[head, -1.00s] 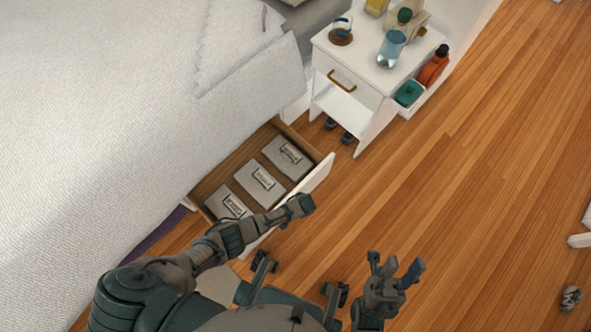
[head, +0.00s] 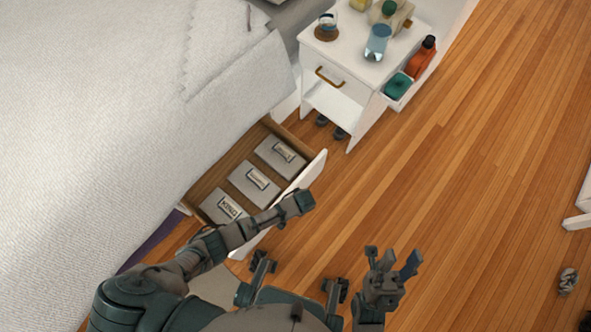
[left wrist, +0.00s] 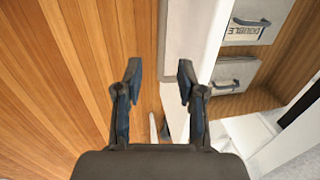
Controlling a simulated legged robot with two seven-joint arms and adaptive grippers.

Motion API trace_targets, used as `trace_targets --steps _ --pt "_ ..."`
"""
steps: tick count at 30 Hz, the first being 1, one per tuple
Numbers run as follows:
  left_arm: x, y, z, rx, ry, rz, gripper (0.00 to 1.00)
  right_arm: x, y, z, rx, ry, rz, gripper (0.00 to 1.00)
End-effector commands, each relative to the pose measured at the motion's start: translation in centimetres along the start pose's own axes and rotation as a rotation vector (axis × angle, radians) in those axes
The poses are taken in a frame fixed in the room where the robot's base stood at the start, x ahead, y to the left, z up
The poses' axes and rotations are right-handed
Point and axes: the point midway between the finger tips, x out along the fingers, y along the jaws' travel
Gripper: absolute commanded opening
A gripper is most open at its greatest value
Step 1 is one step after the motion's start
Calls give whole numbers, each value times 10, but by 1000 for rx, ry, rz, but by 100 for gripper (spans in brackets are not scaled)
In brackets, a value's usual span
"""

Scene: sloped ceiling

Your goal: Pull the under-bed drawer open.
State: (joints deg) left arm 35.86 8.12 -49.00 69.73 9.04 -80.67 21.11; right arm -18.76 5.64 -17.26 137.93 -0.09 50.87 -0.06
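The under-bed drawer (head: 305,178) stands well out from under the bed (head: 110,110), with its white front toward the floor side. Inside lie grey boxes with labels and handles, such as the near one (head: 222,207). The drawer front (left wrist: 180,55) also shows in the left wrist view. My left gripper (head: 300,203) is over the drawer front's outer side. In the wrist view its fingers (left wrist: 158,82) are apart and empty, the right one overlapping the front panel; contact cannot be told. My right gripper (head: 395,264) is open and empty over the floor.
A white nightstand (head: 350,102) stands beyond the drawer, holding a glass, a blue-topped jar and bottles. A side bin with an orange bottle (head: 422,60) and a teal item is attached. The wooden floor (head: 460,180) on the right is largely clear. A small object (head: 568,280) lies far right.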

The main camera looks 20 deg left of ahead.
Motion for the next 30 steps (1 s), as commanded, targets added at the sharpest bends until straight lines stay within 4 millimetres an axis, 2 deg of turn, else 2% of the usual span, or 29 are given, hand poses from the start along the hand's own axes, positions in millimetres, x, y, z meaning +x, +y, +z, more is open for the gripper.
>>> trace_targets --steps 3,9,27,30 --pt "-21 0 0 0 1 1 39 0 0 0 0 -1 0 40" --pt "-39 0 1 0 -3 -1 39 0 0 0 0 -1 0 40" --pt "-41 1 1 0 -2 0 39 0 1 3 1 -4 0 40" --pt "-42 7 -2 1 27 21 39 0 0 0 0 0 0 40"
